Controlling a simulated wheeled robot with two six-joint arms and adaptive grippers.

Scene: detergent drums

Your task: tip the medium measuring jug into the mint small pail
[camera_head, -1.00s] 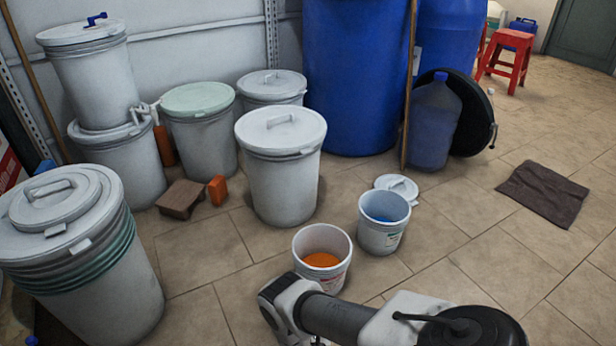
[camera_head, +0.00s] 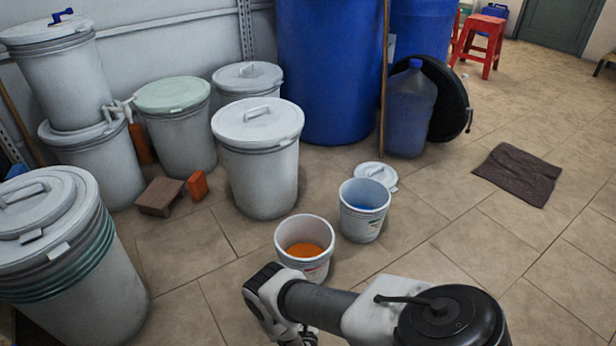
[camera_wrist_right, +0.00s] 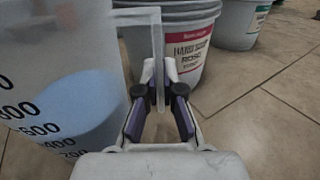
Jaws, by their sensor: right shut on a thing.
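A clear measuring jug (camera_wrist_right: 62,95) with dark graduation marks and blue liquid fills the left of the right wrist view. My right gripper (camera_wrist_right: 161,100) is shut on its upright handle (camera_wrist_right: 157,50). The jug does not show in the head view. Two small whitish pails stand open on the floor there: one with orange contents (camera_head: 320,266) and one with blue contents (camera_head: 361,224). In the right wrist view, a red-labelled pail (camera_wrist_right: 188,78) is behind the gripper and a green-labelled pail (camera_wrist_right: 225,25) is farther right. I cannot tell by colour which is mint. My left gripper is not in view.
A loose lid (camera_head: 375,172) lies behind the blue-content pail. A large lidded drum (camera_head: 258,172) stands behind the orange-content pail. More drums stand at left (camera_head: 75,270). A dark mat (camera_head: 517,175) lies right. Tiled floor is clear right of the pails.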

